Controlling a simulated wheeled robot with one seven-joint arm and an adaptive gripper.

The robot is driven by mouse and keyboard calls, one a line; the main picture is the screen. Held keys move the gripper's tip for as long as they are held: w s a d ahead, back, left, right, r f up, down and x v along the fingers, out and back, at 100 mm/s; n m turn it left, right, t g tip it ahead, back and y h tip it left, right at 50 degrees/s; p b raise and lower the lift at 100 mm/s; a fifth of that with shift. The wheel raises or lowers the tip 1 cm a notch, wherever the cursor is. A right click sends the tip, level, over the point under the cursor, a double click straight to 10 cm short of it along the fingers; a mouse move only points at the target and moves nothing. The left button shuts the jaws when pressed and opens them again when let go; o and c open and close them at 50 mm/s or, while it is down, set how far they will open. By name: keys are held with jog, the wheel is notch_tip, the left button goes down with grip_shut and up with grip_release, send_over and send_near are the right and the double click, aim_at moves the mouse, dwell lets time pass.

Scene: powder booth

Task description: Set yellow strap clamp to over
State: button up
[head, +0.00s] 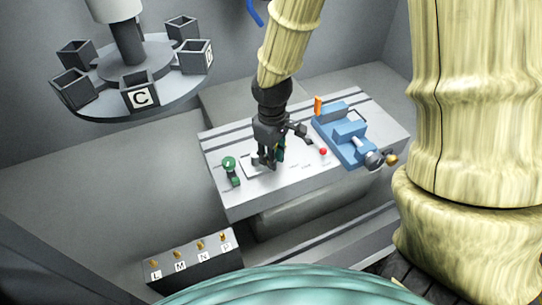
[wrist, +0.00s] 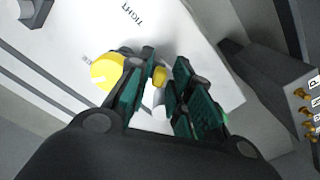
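The yellow strap clamp shows in the wrist view as a round yellow disc (wrist: 107,72) left of my fingers and a small yellow tip (wrist: 160,76) between them. I cannot tell how these two parts join. In the head view my gripper hides the clamp. My gripper (head: 268,163) points down over the pale plate (head: 252,172) on the bench. In the wrist view the green-padded fingers (wrist: 156,88) stand apart, on either side of the yellow tip. Contact with the tip cannot be made out. Dark lettering (wrist: 133,15) is printed on the plate.
A green knob (head: 229,163) stands left of my gripper; a red ball-ended lever (head: 323,152) is at its right. A blue vise (head: 345,137) sits behind that. A block with labelled brass pegs (head: 190,261) stands in front, and a carousel of cups (head: 135,75) is back left.

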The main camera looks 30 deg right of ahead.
notch_tip(320, 180, up, 12)
jog(key=shift+f, duration=0.25)
dwell(0.4)
